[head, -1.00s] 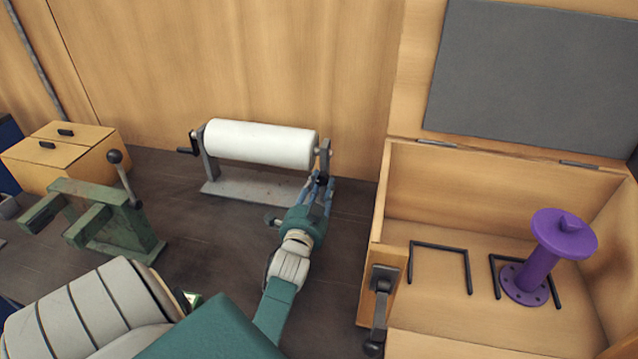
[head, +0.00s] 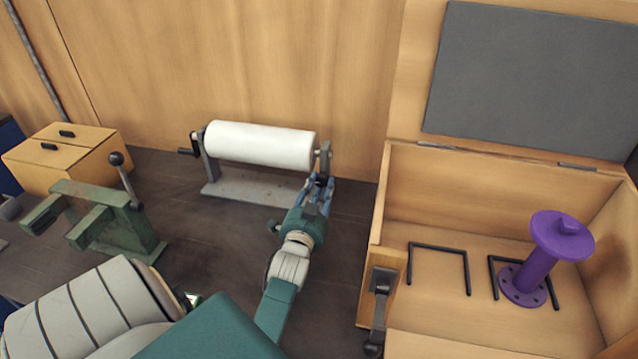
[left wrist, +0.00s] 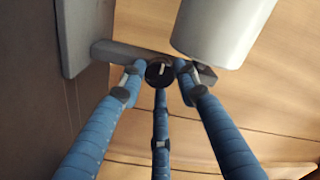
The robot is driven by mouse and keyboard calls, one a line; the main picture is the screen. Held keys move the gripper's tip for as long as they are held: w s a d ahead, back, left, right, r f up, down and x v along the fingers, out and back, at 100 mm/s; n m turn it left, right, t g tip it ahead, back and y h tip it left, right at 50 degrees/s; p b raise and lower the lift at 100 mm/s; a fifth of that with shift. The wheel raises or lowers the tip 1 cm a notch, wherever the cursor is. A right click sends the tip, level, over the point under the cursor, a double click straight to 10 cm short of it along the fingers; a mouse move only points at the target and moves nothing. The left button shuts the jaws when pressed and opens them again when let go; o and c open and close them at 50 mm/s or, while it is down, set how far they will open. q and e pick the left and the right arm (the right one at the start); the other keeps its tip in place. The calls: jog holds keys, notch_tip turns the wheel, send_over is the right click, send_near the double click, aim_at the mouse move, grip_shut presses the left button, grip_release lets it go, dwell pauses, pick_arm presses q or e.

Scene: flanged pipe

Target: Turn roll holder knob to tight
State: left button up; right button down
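The roll holder (head: 250,188) stands at the back with a white roll (head: 262,145) across it. The roll also shows in the left wrist view (left wrist: 222,28). The knob (left wrist: 160,73) is round and black with a pale mark that points nearly straight up in the left wrist view. It sits at the holder's right end. My left gripper (head: 319,183) reaches it from the front. In the left wrist view, its blue fingers (left wrist: 159,76) are closed in around the knob, tips against its sides, with the third finger below. My right gripper is not in view.
A green vise (head: 105,215) with a lever and a yellow drawer box (head: 65,158) stand at left. An open wooden crate (head: 505,167) at right holds a purple flanged pipe (head: 535,272). Dark bench top is free between vise and holder.

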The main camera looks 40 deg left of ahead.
pick_arm(q)
jog(key=o, duration=0.3)
jog(key=shift+w+d+r, duration=0.15)
jog(key=shift+d+r, duration=0.05)
jog(key=shift+o, duration=0.2)
